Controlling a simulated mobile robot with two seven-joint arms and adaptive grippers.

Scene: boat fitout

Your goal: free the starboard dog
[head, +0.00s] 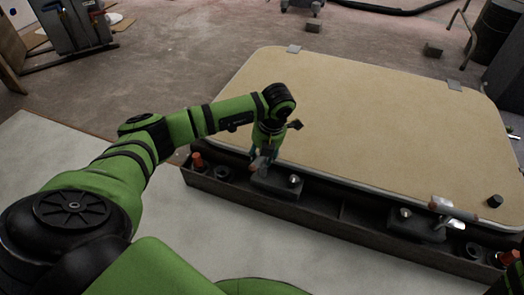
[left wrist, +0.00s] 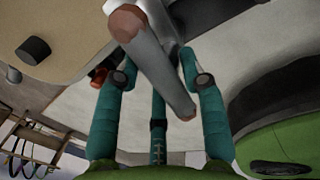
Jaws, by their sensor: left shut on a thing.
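The hatch lid (head: 370,120) is a large beige panel with rounded corners, lying in a dark frame (head: 340,212). Two dogs show along its near edge. My left gripper (head: 262,153) is at the left dog's handle (head: 258,164), shut on it. In the left wrist view, my left gripper's teal fingers (left wrist: 162,77) are around the grey handle (left wrist: 160,67), which has a reddish-brown end. The right dog (head: 445,210) has a pale metal handle lying at the lid's edge. The pictures do not label which dog is starboard. My right gripper is not seen.
Orange-topped posts stand at the frame's left end (head: 197,160) and right end (head: 508,257). A black knob (head: 495,201) sits on the lid's right corner. Grey hinge plates (head: 294,49) are on the far edge. The pale floor panel (head: 60,160) at left is clear.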

